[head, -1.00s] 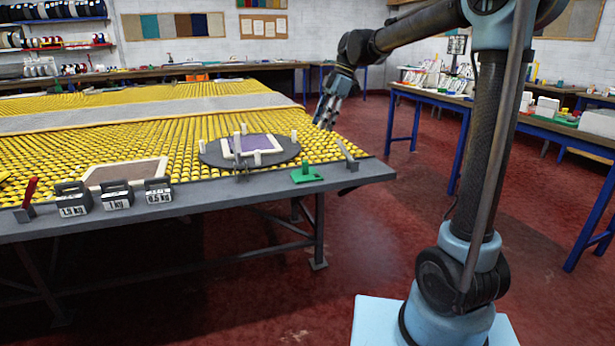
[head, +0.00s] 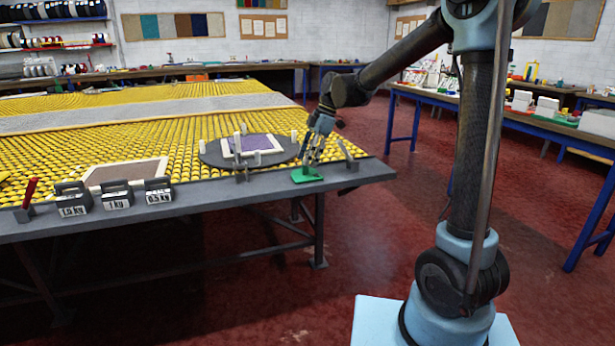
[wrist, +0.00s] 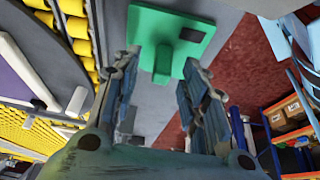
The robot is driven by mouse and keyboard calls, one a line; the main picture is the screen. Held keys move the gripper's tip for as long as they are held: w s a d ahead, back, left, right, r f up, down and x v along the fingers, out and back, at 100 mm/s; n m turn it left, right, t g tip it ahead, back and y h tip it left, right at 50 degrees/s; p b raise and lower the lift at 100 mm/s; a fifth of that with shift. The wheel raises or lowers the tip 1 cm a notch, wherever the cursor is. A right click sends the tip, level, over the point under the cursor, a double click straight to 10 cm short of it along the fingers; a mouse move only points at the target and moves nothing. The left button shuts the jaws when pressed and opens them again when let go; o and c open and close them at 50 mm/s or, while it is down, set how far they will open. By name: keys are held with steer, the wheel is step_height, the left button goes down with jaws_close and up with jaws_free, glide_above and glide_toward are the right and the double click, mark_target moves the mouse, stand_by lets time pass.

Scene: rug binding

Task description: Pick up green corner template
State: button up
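The green corner template (head: 308,176) lies on the grey front ledge of the roller table, near its right corner. It has a flat base and an upright post. My gripper (head: 311,158) is just above it, pointing down, with its fingers around or beside the post. In the wrist view the template (wrist: 172,30) shows at the top, its post (wrist: 162,65) between the fingertips. My gripper (wrist: 157,75) is open there, with a gap between each finger and the post.
A round dark turntable (head: 215,155) with pegs and a framed purple piece (head: 252,145) stands to the left. Several weights (head: 116,195) and a beige-framed mat (head: 125,174) are further left. The table's right edge is close to the template.

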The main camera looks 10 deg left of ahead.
mark_target(305, 169)
steer(key=shift+x, duration=1.4)
steer(key=shift+r, duration=0.1)
jaws_close()
steer(key=shift+r, duration=0.1)
